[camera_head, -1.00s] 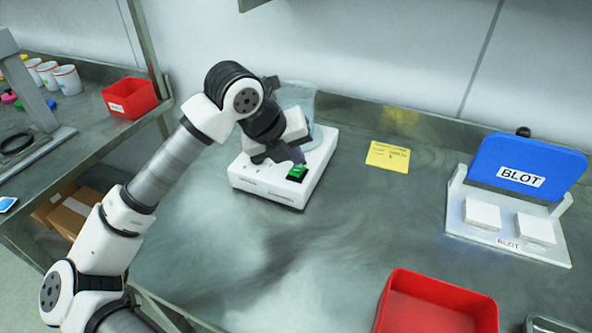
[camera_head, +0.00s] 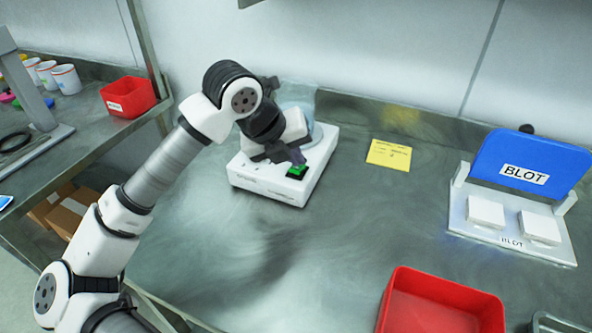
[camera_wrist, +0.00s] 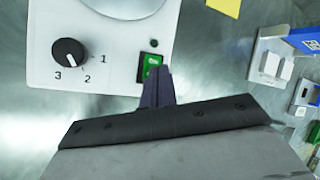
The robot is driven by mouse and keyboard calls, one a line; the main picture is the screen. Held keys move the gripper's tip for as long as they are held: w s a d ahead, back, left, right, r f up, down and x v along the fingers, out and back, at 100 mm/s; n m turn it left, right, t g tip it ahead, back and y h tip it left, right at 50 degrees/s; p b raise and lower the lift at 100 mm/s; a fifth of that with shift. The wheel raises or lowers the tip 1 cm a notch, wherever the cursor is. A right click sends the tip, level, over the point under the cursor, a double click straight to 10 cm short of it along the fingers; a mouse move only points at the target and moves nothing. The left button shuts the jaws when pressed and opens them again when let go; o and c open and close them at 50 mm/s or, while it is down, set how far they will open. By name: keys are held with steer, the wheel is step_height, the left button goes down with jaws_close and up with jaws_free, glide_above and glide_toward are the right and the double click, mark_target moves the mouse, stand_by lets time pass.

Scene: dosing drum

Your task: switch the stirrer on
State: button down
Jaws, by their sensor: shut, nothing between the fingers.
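The stirrer (camera_head: 262,178) is a white box on the steel bench. Its green rocker switch (camera_head: 297,172) is on the top near the front right corner. In the wrist view the switch (camera_wrist: 150,68) shows beside a black dial (camera_wrist: 69,52) marked 1, 2 and 3. My gripper (camera_head: 296,156) is shut and empty, with its tips right at the switch. In the wrist view the shut fingertips (camera_wrist: 157,72) cover the lower right part of the switch. I cannot tell whether they touch it. The round plate (camera_wrist: 122,4) is partly out of frame.
A yellow note (camera_head: 388,155) lies right of the stirrer. A blue and white BLOT stand (camera_head: 514,205) is at the right. A red bin (camera_head: 440,304) is at the front, another (camera_head: 129,97) on the left bench. The bench between is clear.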

steer(key=shift+s+f+b, duration=0.1)
steer(key=shift+f+b, duration=0.3)
steer(key=shift+b, duration=0.1)
stand_by(0.6)
steer(key=shift+r, duration=0.15)
steer(key=shift+w+r, duration=0.2)
steer(key=shift+r, duration=0.5)
steer(key=shift+p, duration=0.3)
steer(key=shift+w+d+r+p, duration=0.15)
steer(key=shift+r+p, duration=0.25)
steer(key=shift+r, duration=0.4)
steer(key=shift+w+d+r+p, duration=0.1)
steer(key=shift+w+r+p, duration=0.2)
steer(key=shift+r, duration=0.55)
steer(key=shift+w+d+r+p, duration=0.15)
steer(key=shift+r+p, duration=0.3)
steer(key=shift+r, duration=0.35)
steer(key=shift+a, duration=0.1)
steer(key=shift+f, duration=0.1)
